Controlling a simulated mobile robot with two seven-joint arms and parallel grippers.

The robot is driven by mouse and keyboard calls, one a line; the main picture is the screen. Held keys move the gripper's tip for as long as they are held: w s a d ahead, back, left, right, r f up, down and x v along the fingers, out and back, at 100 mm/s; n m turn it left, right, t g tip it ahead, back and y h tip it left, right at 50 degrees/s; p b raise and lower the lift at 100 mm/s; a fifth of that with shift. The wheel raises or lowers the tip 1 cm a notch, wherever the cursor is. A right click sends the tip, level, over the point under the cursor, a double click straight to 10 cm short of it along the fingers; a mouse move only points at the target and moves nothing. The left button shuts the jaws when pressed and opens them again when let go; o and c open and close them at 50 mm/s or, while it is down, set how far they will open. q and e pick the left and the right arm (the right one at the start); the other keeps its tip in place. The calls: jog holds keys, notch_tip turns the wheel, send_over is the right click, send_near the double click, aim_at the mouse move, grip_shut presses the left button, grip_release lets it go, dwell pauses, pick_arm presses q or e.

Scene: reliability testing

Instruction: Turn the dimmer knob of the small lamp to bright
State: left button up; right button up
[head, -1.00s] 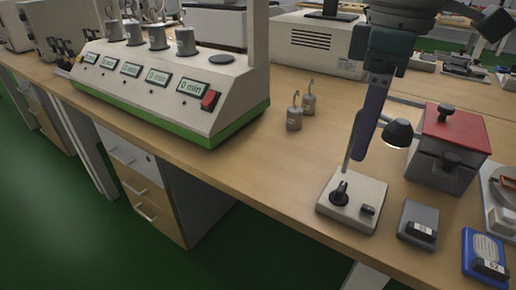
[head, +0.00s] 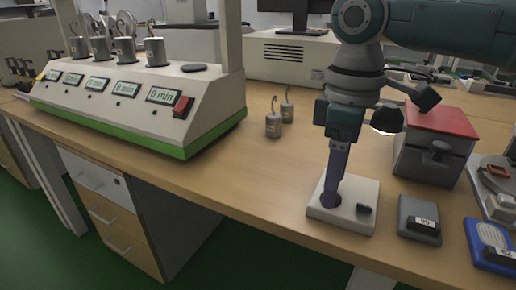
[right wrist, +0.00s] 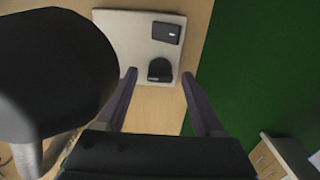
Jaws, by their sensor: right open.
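The small lamp has a white square base (head: 345,216) near the table's front edge and a dark round head (head: 387,121), which fills the left of the right wrist view (right wrist: 50,75). The black dimmer knob (right wrist: 160,70) and a black switch (right wrist: 166,32) sit on the base. My right gripper (head: 334,194) points down over the base, its fingers largely hiding the knob in the head view. In the right wrist view the open fingertips (right wrist: 159,76) stand on either side of the knob, with a visible gap on each side. My left gripper is not in view.
A red-lidded grey box (head: 440,145) stands right of the lamp. A grey device (head: 419,214) and a blue one (head: 490,240) lie near the front edge. Two hooked weights (head: 273,125) stand behind left. A white timer station (head: 130,115) is at left. Bare wood lies between.

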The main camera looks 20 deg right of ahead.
jog(key=shift+c, duration=0.2)
grip_shut()
dwell(0.4)
